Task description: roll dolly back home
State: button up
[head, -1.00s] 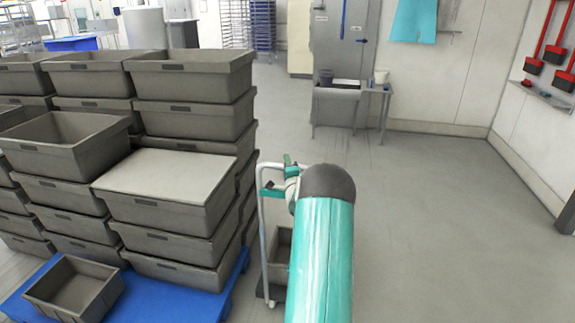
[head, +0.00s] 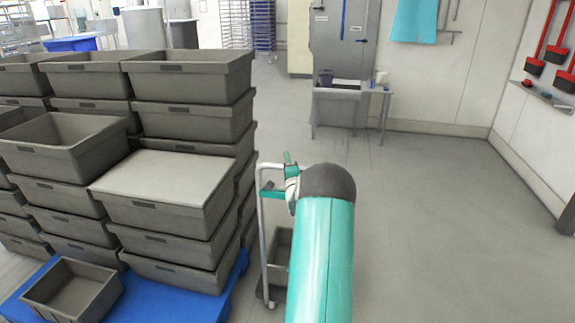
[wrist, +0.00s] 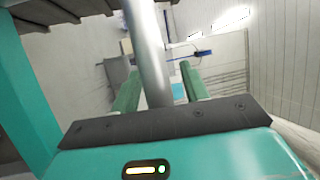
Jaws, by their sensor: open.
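The dolly (head: 262,225) stands beside the crate stacks, with a pale tubular handle frame and a grey crate (head: 280,255) low on it. My teal arm hides much of its right side. My gripper (head: 275,174) is at the top of the handle. In the wrist view, my gripper (wrist: 158,82) has its two green fingers apart. The handle's silver tube (wrist: 147,45) passes across the space between them. I cannot tell whether either finger touches the tube.
Stacked grey crates (head: 185,85) stand close on the left, on a blue pallet (head: 165,300). Another open crate (head: 72,288) sits at its front. A small table (head: 345,97) stands by the back wall. The floor (head: 450,210) on the right is clear.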

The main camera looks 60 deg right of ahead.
jog(key=v, duration=1.3)
jog(key=shift+s+a, duration=0.25)
